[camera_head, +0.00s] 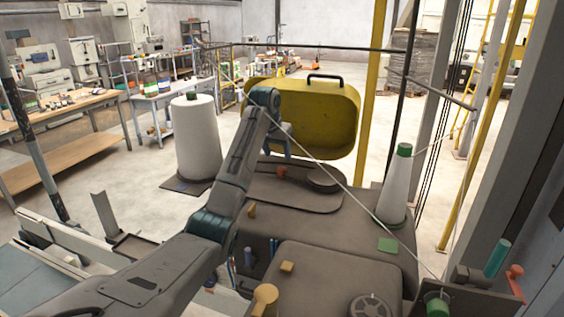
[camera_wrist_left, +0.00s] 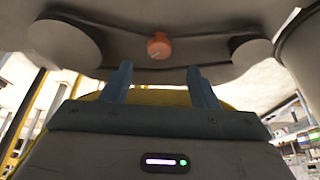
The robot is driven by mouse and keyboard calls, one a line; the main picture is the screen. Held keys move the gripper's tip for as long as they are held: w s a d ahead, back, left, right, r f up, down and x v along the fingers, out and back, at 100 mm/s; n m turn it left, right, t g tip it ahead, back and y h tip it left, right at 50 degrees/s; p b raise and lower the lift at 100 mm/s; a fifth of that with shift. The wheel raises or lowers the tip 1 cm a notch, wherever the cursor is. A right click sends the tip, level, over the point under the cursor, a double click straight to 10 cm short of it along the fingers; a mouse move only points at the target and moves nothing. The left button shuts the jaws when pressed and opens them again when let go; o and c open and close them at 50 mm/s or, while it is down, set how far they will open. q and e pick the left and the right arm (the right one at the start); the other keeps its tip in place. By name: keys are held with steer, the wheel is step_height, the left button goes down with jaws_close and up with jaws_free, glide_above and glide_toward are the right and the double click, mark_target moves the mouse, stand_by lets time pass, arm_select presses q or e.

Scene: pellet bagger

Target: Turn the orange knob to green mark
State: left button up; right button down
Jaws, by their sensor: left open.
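The orange knob (camera_head: 281,171) is a small round knob on the grey machine top, just beyond my left arm. In the left wrist view the orange knob (camera_wrist_left: 159,46) lies between my two fingertips in the picture, a little beyond them. My left gripper (camera_wrist_left: 160,78) is open and empty, fingers apart, not touching the knob. In the head view my left gripper (camera_head: 277,150) is partly hidden by its own arm. I cannot make out a green mark at the knob. A green square (camera_head: 387,245) lies flat on the machine top further right.
A yellow hood (camera_head: 318,118) with a black handle stands behind the knob. A thin cord crosses the machine.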

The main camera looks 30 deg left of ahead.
mark_target(281, 168)
arm_select(q)
steer(key=p+x, duration=0.2)
steer(key=x, duration=0.2)
steer(key=shift+w+f, duration=0.15)
steer(key=shift+f, duration=0.2)
steer(key=x, duration=0.2)
steer(key=shift+w+f+p, duration=0.3)
steer(key=shift+p, duration=0.1)
steer(key=shift+s, duration=0.15)
steer(key=shift+c, duration=1.1)
steer(key=c, duration=0.8)
arm_select(e)
steer(key=r, duration=0.3)
steer(key=shift+s+r, duration=0.2)
steer(key=shift+s, duration=0.1)
